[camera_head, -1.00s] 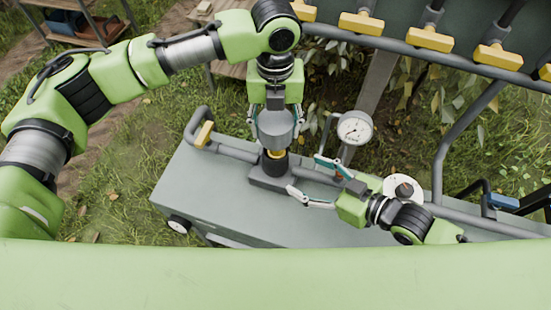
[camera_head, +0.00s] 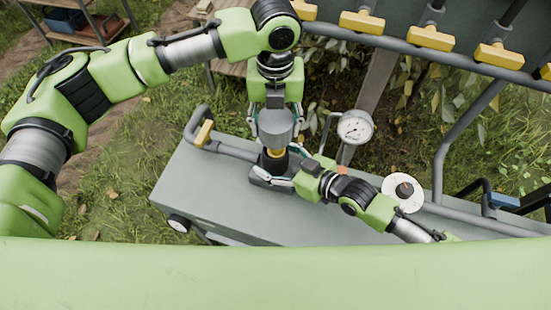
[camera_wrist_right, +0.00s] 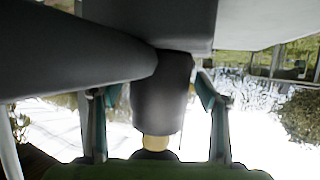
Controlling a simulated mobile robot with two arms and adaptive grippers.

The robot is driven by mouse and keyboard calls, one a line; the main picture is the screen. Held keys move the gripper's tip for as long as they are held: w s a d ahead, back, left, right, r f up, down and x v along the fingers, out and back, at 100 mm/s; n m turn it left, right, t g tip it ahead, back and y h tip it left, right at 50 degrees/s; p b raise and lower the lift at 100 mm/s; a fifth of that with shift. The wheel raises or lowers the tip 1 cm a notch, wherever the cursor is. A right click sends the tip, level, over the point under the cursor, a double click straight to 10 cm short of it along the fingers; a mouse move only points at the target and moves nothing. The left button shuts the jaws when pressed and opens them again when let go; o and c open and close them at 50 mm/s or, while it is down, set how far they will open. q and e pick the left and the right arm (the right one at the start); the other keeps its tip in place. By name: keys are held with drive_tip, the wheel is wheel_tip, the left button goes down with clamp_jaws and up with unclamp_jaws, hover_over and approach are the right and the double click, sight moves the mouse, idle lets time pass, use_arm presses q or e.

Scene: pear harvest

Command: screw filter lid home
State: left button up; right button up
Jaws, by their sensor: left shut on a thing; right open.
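The grey filter lid (camera_head: 276,128) is a cup-like cylinder held upright in my left gripper (camera_head: 277,138), whose fingers close on it from both sides. Just below it stands the dark filter housing (camera_head: 272,164) with a yellow ring (camera_head: 276,153) at its top. The lid sits over the ring; whether its thread is engaged cannot be told. My right gripper (camera_head: 282,168) is open, its fingers on either side of the housing. In the right wrist view, the housing (camera_wrist_right: 160,100) stands between the two open fingers (camera_wrist_right: 158,112), with visible gaps and the yellow ring (camera_wrist_right: 156,143) near the bottom.
The housing joins a grey pipe (camera_head: 236,152) along the grey tank top (camera_head: 215,185). A pressure gauge (camera_head: 355,127) stands close behind my right gripper. A white disc with a dark centre (camera_head: 403,193) is beside my right arm. Yellow-handled valves (camera_head: 362,22) line the back rail.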

drive_tip(key=c, duration=1.7)
use_arm(q)
drive_tip(key=shift+f, duration=2.45)
drive_tip(key=shift+f, duration=0.9)
drive_tip(key=shift+f, duration=0.55)
